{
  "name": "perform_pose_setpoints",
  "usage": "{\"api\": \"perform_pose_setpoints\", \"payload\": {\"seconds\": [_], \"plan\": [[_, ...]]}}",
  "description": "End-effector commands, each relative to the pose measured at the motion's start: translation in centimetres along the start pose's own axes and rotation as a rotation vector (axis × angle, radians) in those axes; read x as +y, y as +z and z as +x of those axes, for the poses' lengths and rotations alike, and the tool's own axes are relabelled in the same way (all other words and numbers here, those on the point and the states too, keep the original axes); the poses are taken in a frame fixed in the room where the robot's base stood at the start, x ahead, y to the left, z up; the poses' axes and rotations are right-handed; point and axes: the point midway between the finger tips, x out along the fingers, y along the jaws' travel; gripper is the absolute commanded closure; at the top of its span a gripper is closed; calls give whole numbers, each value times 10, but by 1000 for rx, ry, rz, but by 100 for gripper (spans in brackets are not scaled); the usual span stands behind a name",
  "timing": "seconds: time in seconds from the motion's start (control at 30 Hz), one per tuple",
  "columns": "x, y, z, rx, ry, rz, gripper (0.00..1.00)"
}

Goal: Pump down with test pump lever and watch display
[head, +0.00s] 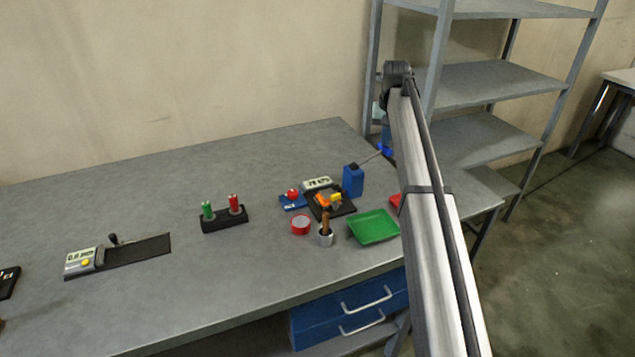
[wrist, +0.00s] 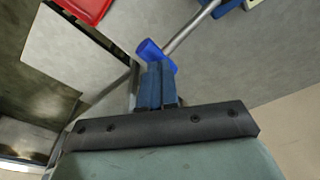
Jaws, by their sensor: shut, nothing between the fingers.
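The test pump (head: 353,181) is a blue upright block on the bench, left of my arm. Its thin grey lever slants up to the right and ends in a blue grip (head: 385,150). In the wrist view the blue grip (wrist: 150,50) lies right at my fingertips, with the grey lever rod (wrist: 190,33) running to the upper right. My gripper (wrist: 157,66) is shut with its blue fingers together and nothing between them. Whether the fingertips touch the grip, I cannot tell. A small display (head: 317,183) stands behind and left of the pump; its digits are too small to read.
Near the pump are a green tray (head: 373,227), a red tape roll (head: 300,225), a cup with a brown handle (head: 326,236) and a dark holder with green and red pieces (head: 223,218). A metal shelf (head: 478,83) stands at the right. The bench's left middle is largely clear.

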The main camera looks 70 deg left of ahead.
Motion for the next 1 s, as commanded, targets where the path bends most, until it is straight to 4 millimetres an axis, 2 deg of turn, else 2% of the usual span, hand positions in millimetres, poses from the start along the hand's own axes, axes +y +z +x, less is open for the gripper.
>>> {"api": "perform_pose_setpoints", "payload": {"seconds": [0.37,1.0], "plan": [[0,-1,-5,0,0,0,100],[0,-9,-55,0,0,0,100]]}}
